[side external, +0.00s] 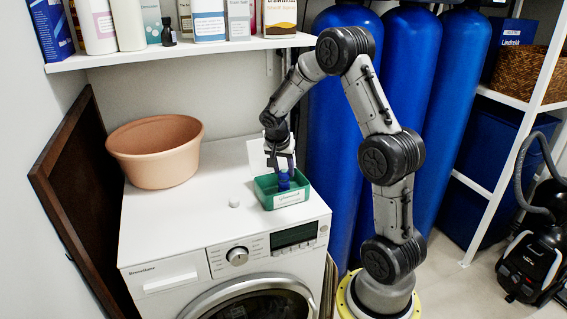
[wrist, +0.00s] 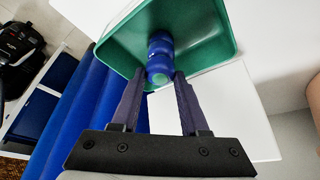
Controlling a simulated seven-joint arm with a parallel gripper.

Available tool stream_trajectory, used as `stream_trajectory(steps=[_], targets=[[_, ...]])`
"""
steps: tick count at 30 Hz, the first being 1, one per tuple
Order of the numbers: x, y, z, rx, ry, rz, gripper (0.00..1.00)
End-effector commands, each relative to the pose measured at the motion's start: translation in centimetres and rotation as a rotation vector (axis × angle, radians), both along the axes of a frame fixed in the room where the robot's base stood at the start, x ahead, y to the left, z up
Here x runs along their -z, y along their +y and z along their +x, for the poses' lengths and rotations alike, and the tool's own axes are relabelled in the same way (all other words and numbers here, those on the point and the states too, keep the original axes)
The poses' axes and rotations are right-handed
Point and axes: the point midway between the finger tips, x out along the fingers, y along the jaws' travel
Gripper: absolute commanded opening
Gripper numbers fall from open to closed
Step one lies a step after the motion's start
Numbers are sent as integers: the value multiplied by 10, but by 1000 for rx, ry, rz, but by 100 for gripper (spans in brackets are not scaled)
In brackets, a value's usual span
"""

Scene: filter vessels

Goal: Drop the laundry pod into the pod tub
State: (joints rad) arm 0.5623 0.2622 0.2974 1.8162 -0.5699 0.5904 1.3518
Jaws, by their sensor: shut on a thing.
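The laundry pod (side external: 284,181) is a small dark blue, rounded piece with a narrow waist; it also shows in the wrist view (wrist: 160,52), with a greenish end. My gripper (side external: 283,166) points down, its two fingertips (wrist: 159,77) closed on the pod's near end. The pod tub (side external: 266,198) is a green open box with a white label on its front, standing on the washing machine. The pod is at the tub's opening, inside its outline in both views. I cannot tell whether it touches the tub's floor. The tub's green walls (wrist: 222,25) surround it in the wrist view.
The washing machine's white top (side external: 190,225) holds a terracotta basin (side external: 155,165) at the back left and a small white cap-like piece (side external: 234,201) left of the tub. A white upright panel (side external: 256,156) stands behind the tub. Tall blue cylinders (side external: 335,130) stand to the right.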

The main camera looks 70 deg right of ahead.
Motion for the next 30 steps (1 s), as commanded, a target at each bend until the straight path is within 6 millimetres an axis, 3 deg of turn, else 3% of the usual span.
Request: stream_trajectory(steps=[9, 10, 15, 25, 30], targets=[[3, 0, 0, 0, 0, 1, 0], [3, 0, 0, 0, 0, 1, 48], [3, 0, 0, 0, 0, 1, 78], [1, 1, 0, 0, 0, 0, 79], [-15, 7, 0, -1, -3, -3, 79]])
